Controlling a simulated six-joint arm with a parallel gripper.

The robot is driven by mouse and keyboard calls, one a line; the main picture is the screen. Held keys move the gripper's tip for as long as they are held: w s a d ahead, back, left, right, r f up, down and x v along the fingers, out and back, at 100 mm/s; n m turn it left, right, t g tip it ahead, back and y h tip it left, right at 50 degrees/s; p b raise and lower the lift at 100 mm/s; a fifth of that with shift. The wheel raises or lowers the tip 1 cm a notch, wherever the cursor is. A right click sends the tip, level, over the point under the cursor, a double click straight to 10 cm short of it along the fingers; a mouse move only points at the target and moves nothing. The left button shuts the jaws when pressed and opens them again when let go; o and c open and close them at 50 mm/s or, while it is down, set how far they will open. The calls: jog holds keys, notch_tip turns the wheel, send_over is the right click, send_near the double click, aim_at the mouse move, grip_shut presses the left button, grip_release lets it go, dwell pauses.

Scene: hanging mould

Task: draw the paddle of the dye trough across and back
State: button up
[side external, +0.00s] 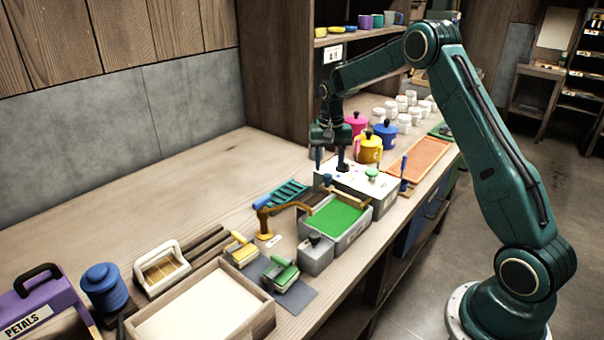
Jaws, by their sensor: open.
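The dye trough (352,240) is a grey open box filled with bright green, at the middle of the bench. A tan wooden bar (349,199) lies at its far end and looks like the paddle; how it sits on the rim is too small to tell. My gripper (330,168) points down with its fingers apart and nothing seen between them. It is beyond the trough, over or near the left end of a white box (352,177). Its exact height is hard to tell.
A mustard tap-like arm (266,222) stands left of the trough, and a grey box (316,257) is in front. Yellow (370,149), blue (386,134) and pink pots stand behind. An orange tray (418,160) lies right. The bench's back left is clear.

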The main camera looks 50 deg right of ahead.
notch_tip(320, 180, up, 11)
jog(key=shift+f, duration=0.15)
dwell(0.5)
jog(key=s+a+r+n+t, duration=0.3)
jog(key=s+a+r+n, duration=0.2)
jog(key=s+a+r, duration=0.9)
jog(key=s+a+f+n+t, duration=0.1)
jog(key=s+a+f+n, duration=0.1)
jog(key=s, duration=0.7)
jog(key=s+a+f+n+t, duration=0.1)
jog(key=s+a+f+n, duration=0.1)
jog(key=s, duration=0.7)
notch_tip(320, 180, down, 3)
jog(key=shift+s+a+r+t, duration=0.2)
jog(key=shift+s+a+t, duration=0.1)
jog(key=shift+a, duration=0.5)
